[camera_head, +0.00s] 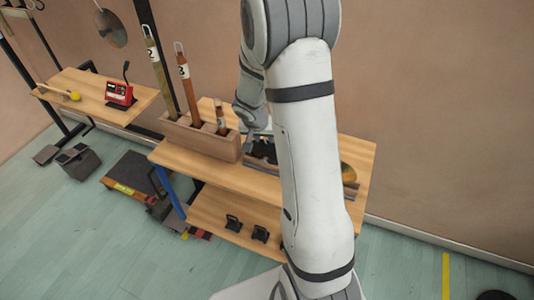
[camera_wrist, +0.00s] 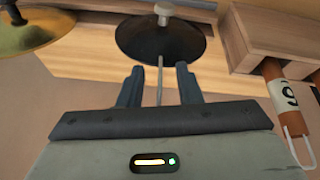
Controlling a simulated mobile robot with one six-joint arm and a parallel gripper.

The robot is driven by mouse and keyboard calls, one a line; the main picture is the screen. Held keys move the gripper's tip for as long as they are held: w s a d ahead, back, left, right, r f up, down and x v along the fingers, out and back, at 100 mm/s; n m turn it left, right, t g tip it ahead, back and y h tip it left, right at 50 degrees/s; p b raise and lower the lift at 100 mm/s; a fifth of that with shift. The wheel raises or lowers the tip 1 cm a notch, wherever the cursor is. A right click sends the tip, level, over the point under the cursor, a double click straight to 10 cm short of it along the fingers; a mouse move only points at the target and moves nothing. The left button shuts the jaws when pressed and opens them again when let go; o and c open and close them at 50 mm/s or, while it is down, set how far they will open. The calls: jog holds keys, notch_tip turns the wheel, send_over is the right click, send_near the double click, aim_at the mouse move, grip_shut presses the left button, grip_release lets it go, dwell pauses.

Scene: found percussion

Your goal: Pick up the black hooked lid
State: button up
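The black hooked lid (camera_wrist: 150,42) is a dark round disc with a pale knob at the top of the wrist view. A thin grey rod (camera_wrist: 160,85) runs from it toward my gripper. My gripper (camera_wrist: 159,72) is open, with one finger on each side of the rod and a gap to both. The lid's disc lies beyond the fingertips. In the head view my gripper (camera_head: 262,148) is over the middle table, partly behind my arm, and I cannot make out the lid there.
A wooden rack (camera_head: 200,138) holding numbered tubes (camera_wrist: 288,90) stands close beside the lid. A brass cymbal (camera_wrist: 30,30) lies on its other side. The wooden table (camera_head: 200,167) has a lower shelf (camera_head: 212,212) with small black items. A red device (camera_head: 119,93) sits on another table.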

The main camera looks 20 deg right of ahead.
jog(key=shift+x, duration=1.05)
grip_shut()
jog(key=shift+r, duration=0.1)
dwell(0.5)
